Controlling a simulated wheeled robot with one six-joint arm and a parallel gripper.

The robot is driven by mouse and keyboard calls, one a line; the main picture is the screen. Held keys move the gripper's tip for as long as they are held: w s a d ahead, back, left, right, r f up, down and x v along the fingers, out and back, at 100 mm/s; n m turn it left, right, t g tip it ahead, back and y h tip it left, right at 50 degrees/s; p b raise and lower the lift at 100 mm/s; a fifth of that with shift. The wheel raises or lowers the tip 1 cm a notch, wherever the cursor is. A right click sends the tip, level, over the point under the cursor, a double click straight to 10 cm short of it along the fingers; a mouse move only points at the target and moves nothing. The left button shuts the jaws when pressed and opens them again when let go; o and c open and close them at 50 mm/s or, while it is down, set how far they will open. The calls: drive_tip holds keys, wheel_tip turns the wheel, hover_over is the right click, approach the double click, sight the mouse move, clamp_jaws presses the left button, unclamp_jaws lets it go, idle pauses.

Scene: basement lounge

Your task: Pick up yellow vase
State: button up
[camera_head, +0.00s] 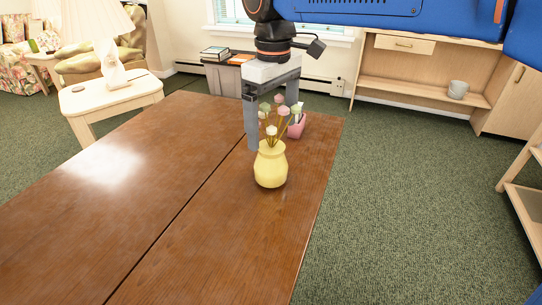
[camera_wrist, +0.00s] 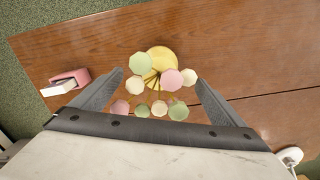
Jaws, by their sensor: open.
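The yellow vase (camera_head: 270,167) stands upright on the brown wooden table (camera_head: 150,220), near its right edge. It holds several pale green, pink and white flowers (camera_head: 280,111). In the wrist view the vase (camera_wrist: 161,60) shows beyond the flower heads (camera_wrist: 171,78), which partly cover it. My gripper (camera_head: 269,135) points down over the table, just behind and above the vase. Its fingers are apart, and in the wrist view the gripper (camera_wrist: 158,80) has the flowers between its fingers. The fingers do not appear to touch the vase body.
A pink object (camera_head: 297,126) sits on the table close behind the vase; it shows left of my gripper in the wrist view (camera_wrist: 70,79). The table's left and front parts are clear. A side table with a lamp (camera_head: 108,60) stands at the left.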

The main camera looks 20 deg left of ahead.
sight(272, 145)
drive_tip(key=shift+a+f, duration=0.1)
drive_tip(key=shift+f, duration=2.95)
drive_tip(key=shift+c, duration=0.6)
drive_tip(key=c, duration=1.3)
